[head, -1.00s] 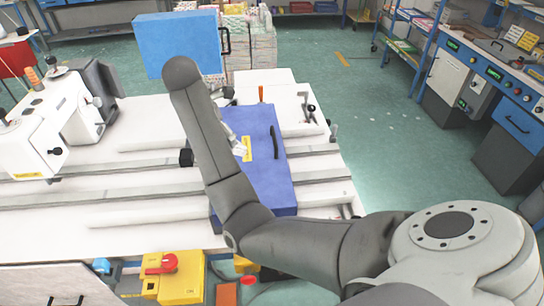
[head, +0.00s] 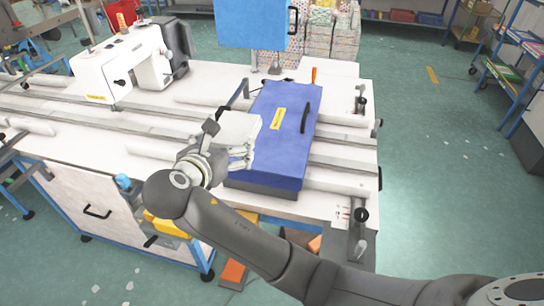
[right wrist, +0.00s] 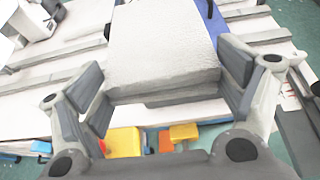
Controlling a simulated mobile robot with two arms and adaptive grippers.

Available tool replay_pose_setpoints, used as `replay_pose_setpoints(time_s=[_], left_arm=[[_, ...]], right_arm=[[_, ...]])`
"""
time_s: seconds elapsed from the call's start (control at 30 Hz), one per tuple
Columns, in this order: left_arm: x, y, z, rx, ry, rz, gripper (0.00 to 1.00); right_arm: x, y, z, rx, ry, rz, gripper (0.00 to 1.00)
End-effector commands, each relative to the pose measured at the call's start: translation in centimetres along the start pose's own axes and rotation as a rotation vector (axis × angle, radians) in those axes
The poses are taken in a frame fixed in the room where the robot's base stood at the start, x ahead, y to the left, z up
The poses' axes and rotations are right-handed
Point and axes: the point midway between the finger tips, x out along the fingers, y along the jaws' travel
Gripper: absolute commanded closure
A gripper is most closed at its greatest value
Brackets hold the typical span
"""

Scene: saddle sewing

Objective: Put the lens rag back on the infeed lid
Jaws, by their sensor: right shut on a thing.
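The lens rag (head: 239,127) is a pale, whitish folded pad in the head view, at the left edge of the blue infeed lid (head: 283,150). It fills the upper middle of the right wrist view (right wrist: 163,48). My right gripper (head: 240,140) is shut on the rag, with one finger on each side of it. The lid has a yellow label and a black handle. In the wrist view its blue surface (right wrist: 200,17) shows partly behind the rag. Whether the rag touches the lid is unclear. My left gripper is out of view.
A white sewing machine (head: 122,62) stands at the back left of the white table (head: 205,83). Rails run across the table on both sides of the lid. A blue panel (head: 250,22) stands behind it. A small lever (head: 361,100) is right of the lid.

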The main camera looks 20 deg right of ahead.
Motion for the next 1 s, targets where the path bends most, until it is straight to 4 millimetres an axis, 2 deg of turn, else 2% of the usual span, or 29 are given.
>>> replay_pose_setpoints(time_s=[0.1,0.23,0.33,0.5,0.7,0.87,1.0], left_arm=[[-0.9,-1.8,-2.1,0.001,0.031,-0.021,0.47],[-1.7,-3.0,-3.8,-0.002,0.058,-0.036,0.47],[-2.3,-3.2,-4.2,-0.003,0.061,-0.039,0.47],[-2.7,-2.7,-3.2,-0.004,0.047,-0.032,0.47],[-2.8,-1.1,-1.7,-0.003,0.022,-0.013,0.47],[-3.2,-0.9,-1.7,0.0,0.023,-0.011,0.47],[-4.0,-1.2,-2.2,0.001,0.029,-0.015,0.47]], right_arm=[[2.6,-0.9,0.1,-0.003,0.0,-0.007,0.39],[6.1,-1.9,0.1,-0.003,0.0,-0.009,0.39],[8.7,-2.6,0.0,-0.003,0.001,-0.008,0.39],[12.2,-3.2,-2.1,-0.003,0.003,-0.006,0.39],[14.2,-3.5,-3.2,0.001,0.001,-0.003,0.39],[15.7,-3.9,-4.1,-0.001,0.003,-0.004,0.39],[16.3,-3.8,-6.0,-0.002,0.004,-0.003,0.39]])
